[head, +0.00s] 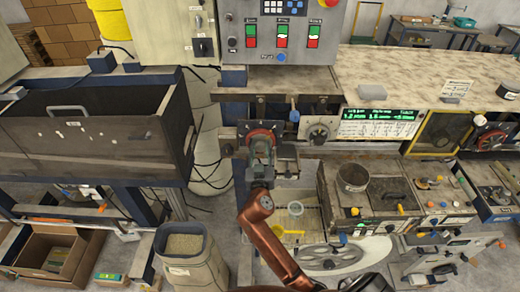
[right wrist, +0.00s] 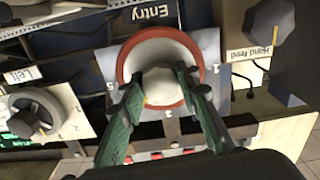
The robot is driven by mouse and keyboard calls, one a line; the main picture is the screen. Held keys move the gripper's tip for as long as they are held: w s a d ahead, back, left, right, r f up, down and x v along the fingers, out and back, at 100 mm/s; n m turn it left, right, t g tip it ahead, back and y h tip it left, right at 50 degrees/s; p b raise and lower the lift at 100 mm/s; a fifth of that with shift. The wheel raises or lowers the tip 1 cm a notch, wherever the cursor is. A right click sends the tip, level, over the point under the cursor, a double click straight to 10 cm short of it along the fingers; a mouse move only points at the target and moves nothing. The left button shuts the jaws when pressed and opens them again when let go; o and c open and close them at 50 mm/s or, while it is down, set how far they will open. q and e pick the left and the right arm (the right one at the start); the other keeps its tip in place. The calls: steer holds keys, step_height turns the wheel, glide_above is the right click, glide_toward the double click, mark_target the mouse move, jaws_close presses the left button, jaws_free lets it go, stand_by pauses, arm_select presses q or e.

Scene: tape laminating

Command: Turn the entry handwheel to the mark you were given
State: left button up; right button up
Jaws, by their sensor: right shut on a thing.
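In the right wrist view the handwheel (right wrist: 160,58) shows a red rim and pale centre, under an "Entry" label (right wrist: 150,12). Its grey plate (right wrist: 107,68) bears numbers; 1, 3 and 5 are readable. My right gripper (head: 261,155) is shut on the handwheel; its green fingers (right wrist: 160,92) lie on either side of it. A small yellowish mark shows near the left finger, but its exact reading is unclear. My left gripper is not in view.
A dial knob (head: 319,131) and a lit green display (head: 381,115) sit to the right. A control panel (head: 282,32) stands above. A dark open bin (head: 90,135) is at left. In the wrist view, a dark knob (right wrist: 269,20) is close at upper right.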

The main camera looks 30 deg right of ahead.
steer(key=shift+c, duration=0.8)
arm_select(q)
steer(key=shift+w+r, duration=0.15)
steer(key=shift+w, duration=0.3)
arm_select(e)
steer(key=shift+n, duration=0.3)
steer(key=n+p, duration=0.2)
steer(key=n, duration=0.4)
steer(key=shift+r, duration=0.1)
steer(key=n+p, duration=0.2)
steer(key=n, duration=0.2)
steer(key=shift+n+p, duration=0.3)
steer(key=shift+n, duration=0.1)
arm_select(q)
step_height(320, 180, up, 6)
steer(key=p, duration=0.2)
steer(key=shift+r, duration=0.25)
arm_select(e)
steer(key=shift+n, duration=2.2)
